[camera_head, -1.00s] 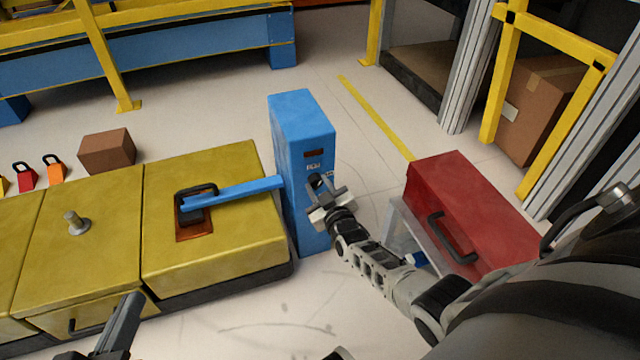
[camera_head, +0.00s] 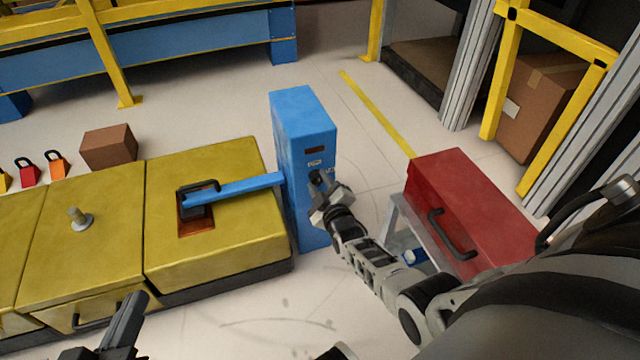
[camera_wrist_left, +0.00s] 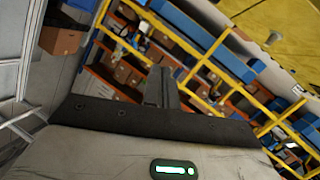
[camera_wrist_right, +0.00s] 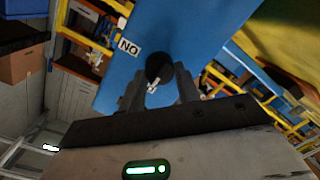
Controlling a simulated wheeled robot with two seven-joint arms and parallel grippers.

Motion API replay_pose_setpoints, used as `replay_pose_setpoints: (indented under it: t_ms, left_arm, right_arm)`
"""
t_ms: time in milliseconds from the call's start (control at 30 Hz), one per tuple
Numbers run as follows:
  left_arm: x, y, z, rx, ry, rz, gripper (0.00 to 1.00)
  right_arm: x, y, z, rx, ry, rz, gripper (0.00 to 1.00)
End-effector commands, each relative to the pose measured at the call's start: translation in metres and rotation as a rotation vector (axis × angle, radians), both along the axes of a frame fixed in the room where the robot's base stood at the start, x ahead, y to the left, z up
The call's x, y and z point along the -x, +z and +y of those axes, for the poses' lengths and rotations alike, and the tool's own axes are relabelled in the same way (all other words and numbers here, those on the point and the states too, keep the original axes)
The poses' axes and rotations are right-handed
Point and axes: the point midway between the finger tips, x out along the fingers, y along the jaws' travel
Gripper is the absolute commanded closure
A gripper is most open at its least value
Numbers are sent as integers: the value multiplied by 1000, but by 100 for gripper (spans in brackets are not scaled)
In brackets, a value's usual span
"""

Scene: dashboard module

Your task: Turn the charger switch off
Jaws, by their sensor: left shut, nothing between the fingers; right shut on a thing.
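The blue charger (camera_head: 300,125) stands upright beside the yellow module. Its black round switch knob (camera_wrist_right: 158,66) is on the front face, close to a label reading "NO" (camera_wrist_right: 129,46) in the right wrist view. My right gripper (camera_head: 322,190) is at that face. In the right wrist view its fingers (camera_wrist_right: 160,84) sit on either side of the knob's lower part and are shut on it. The fingers partly hide the knob. My left gripper (camera_head: 134,302) is shut and empty in front of the yellow module, and its closed fingers show in the left wrist view (camera_wrist_left: 158,86).
A blue bar (camera_head: 240,187) runs from the charger to a black handle (camera_head: 198,198) on the yellow module (camera_head: 225,245). A red toolbox (camera_head: 465,205) on a grey stand is to the right of my right forearm. Open floor lies in front of the charger.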

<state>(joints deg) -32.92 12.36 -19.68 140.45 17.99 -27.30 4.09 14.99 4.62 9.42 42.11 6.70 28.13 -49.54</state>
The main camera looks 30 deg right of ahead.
Motion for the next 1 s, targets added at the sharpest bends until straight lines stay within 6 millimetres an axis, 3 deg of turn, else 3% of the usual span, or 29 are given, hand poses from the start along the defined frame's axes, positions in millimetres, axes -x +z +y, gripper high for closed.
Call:
replay_pose_setpoints:
  t_ms: [233,267,300,333,667,733,1000]
  left_arm:
    - [0,0,0,0,0,1,100]
    - [0,0,0,0,0,1,100]
    - [0,0,0,0,0,1,100]
    - [0,0,0,0,0,1,100]
    - [0,4,0,-6,1,-2,100]
    - [-1,10,1,-26,4,-6,100]
    - [4,-6,10,-189,10,40,100]
  right_arm:
    - [0,-1,1,4,3,4,91]
    - [0,-1,1,4,3,4,60]
    - [0,-1,1,3,3,4,48]
    - [0,-1,1,3,2,3,46]
    - [5,2,1,1,1,3,46]
    - [13,4,3,1,1,5,46]
    - [56,8,14,2,2,5,46]
